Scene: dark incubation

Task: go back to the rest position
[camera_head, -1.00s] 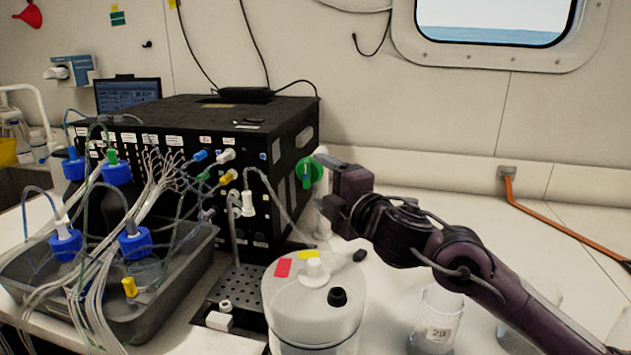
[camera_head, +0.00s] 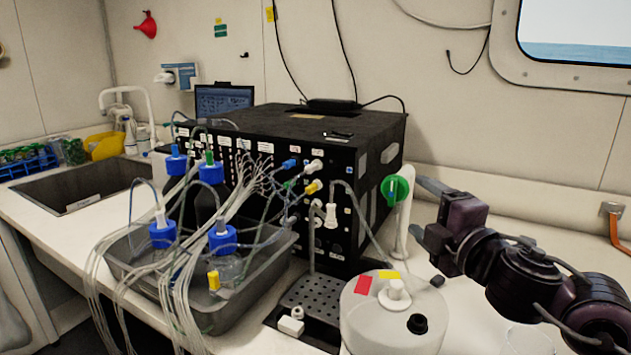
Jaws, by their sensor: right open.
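My right gripper (camera_head: 422,210) comes in from the right edge, above the bench. Its two fingers are apart, with nothing visible between them. The fingertips point left at a round green knob (camera_head: 398,190) by the right side of a black instrument box (camera_head: 295,145). A small gap shows between the upper fingertip and the knob. A white upright part (camera_head: 402,235) stands below the knob, close to the lower finger. My left gripper is not in view.
A white lidded vessel (camera_head: 375,318) stands below my right arm. A clear beaker (camera_head: 528,342) is partly hidden at the bottom right. A grey tray (camera_head: 125,270) holds blue-capped bottles (camera_head: 222,240) with many loose tubes. A sink (camera_head: 80,190) lies at the left.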

